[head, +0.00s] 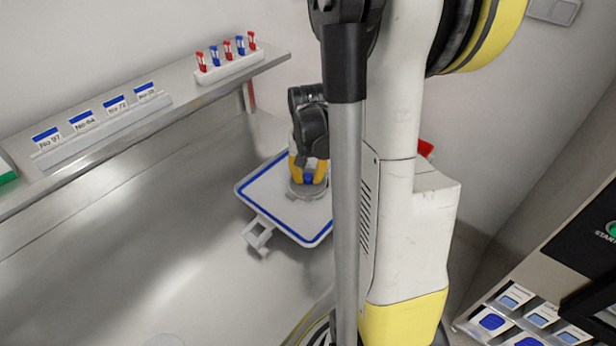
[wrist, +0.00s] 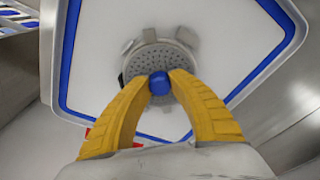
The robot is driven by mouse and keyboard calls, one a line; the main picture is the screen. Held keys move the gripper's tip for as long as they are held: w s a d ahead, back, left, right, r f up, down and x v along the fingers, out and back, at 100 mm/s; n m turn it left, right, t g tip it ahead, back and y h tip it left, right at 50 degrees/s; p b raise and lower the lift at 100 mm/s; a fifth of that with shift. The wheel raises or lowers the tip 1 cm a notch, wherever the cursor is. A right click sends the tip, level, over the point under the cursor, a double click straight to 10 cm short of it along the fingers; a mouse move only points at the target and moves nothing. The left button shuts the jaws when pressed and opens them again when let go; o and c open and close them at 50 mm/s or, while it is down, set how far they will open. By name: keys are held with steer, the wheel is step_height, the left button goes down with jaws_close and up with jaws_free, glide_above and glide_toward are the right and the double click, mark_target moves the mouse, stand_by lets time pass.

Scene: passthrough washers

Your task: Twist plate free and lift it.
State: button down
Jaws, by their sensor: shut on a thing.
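My gripper (wrist: 159,84) has yellow fingers closed on a round blue knob (wrist: 159,88). The knob sits in front of a round grey perforated plate (wrist: 151,62) with tabs on its rim, seen in the wrist view. The plate lies at a white panel with a blue border (wrist: 90,45). In the head view my gripper (head: 308,172) is over the same blue-bordered panel (head: 262,192), with the grey plate (head: 296,188) under the fingers. A dark crescent shows at the plate's lower left edge. I cannot tell whether the plate is seated or raised. My arm hides the panel's right part.
A metal shelf (head: 180,110) at the left carries number cards (head: 83,121) and a white rack (head: 232,67) with several red and blue items. A bracket (head: 258,236) juts from the panel's front left edge. The metal counter (head: 150,260) is clear. A control panel stands at the lower right.

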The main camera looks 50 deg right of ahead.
mark_target(308, 176)
steer(key=shift+r+p, duration=2.25)
steer(key=shift+r, duration=0.95)
